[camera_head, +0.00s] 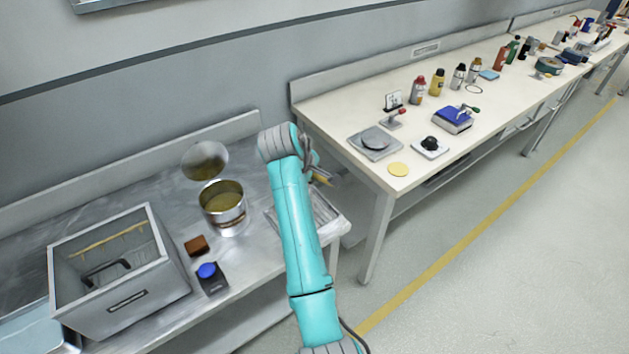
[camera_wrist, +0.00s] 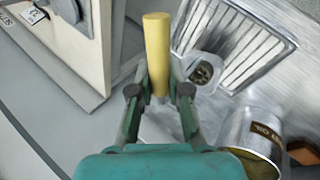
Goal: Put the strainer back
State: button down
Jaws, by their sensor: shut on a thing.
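My gripper (camera_head: 316,172) is shut on a yellow cylindrical handle (camera_wrist: 157,50), over the right end of the steel counter. The handle also shows in the head view (camera_head: 323,179). It may be the strainer's; no mesh is clearly visible on it. In the wrist view a small metal piece with a dark round centre (camera_wrist: 203,72) lies beyond the right finger, by a ribbed drain tray (camera_wrist: 238,45); I cannot tell whether it joins the handle. A steel pot (camera_head: 223,208) with yellowish contents stands left of my gripper. A round silvery disc with a brownish middle (camera_head: 205,161) is behind the pot.
A grey open-topped bath (camera_head: 120,265), a brown block (camera_head: 196,245) and a blue-topped device (camera_head: 211,277) are on the steel counter. A white bench (camera_head: 340,120) with a scale, bottles and tools stands to the right. The floor in front is clear.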

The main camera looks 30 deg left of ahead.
jog(key=shift+f, duration=1.6)
jog(key=c, duration=1.1)
grip_release()
jog(key=shift+c, duration=0.2)
jog(key=v, duration=1.3)
jog(key=shift+w+r, duration=0.15)
jog(key=shift+w, duration=0.1)
